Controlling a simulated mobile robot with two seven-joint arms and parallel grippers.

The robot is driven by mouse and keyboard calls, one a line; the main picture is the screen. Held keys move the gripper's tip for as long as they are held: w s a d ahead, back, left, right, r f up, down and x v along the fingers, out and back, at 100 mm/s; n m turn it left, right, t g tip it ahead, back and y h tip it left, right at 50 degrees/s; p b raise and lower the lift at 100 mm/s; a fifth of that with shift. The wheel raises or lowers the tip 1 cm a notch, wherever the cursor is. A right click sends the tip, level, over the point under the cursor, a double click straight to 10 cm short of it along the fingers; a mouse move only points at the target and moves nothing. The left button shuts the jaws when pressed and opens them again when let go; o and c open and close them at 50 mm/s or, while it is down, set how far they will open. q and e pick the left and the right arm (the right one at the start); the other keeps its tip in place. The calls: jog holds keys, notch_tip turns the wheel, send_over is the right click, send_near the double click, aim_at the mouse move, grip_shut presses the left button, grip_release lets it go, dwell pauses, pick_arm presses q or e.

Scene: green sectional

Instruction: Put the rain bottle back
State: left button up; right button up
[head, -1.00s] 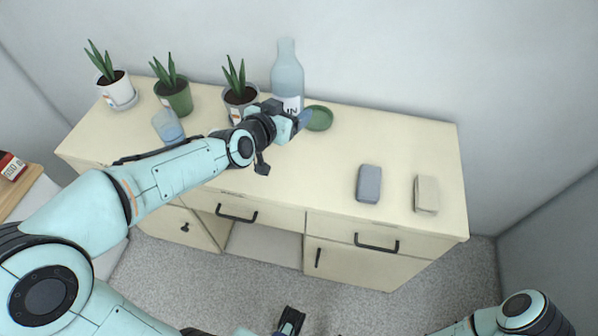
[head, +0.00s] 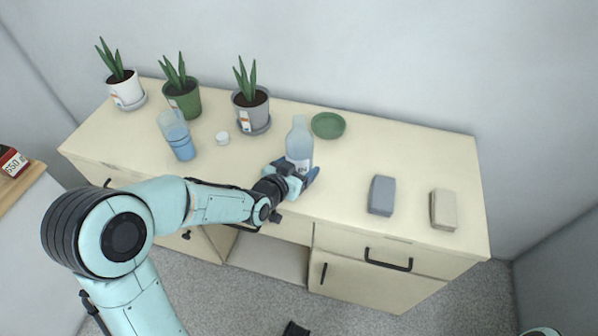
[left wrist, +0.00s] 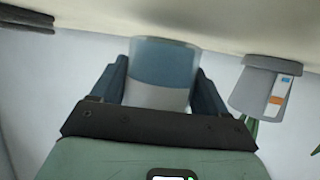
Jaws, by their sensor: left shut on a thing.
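In the left wrist view the bottle (left wrist: 163,68) sits between the two blue fingers (left wrist: 160,92). I cannot tell whether its base touches the surface. A dark tip at the bottom edge, likely my right gripper (head: 296,329), is mostly cut off, and its jaws cannot be read.
A green dish (head: 328,125) lies behind the bottle. White, green and grey plant pots (head: 126,91) (head: 183,101) (head: 251,110) stand along the back. A blue glass (head: 177,135) and small white disc (head: 222,138) are left. Grey (head: 382,195) and beige (head: 443,209) blocks lie right.

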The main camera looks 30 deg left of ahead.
pick_arm(q)
jog(key=shift+f, duration=0.75)
jog(key=shift+f+b, duration=0.15)
jog(key=shift+b, duration=0.15)
jog(key=o, duration=1.2)
jog(key=shift+c, duration=0.2)
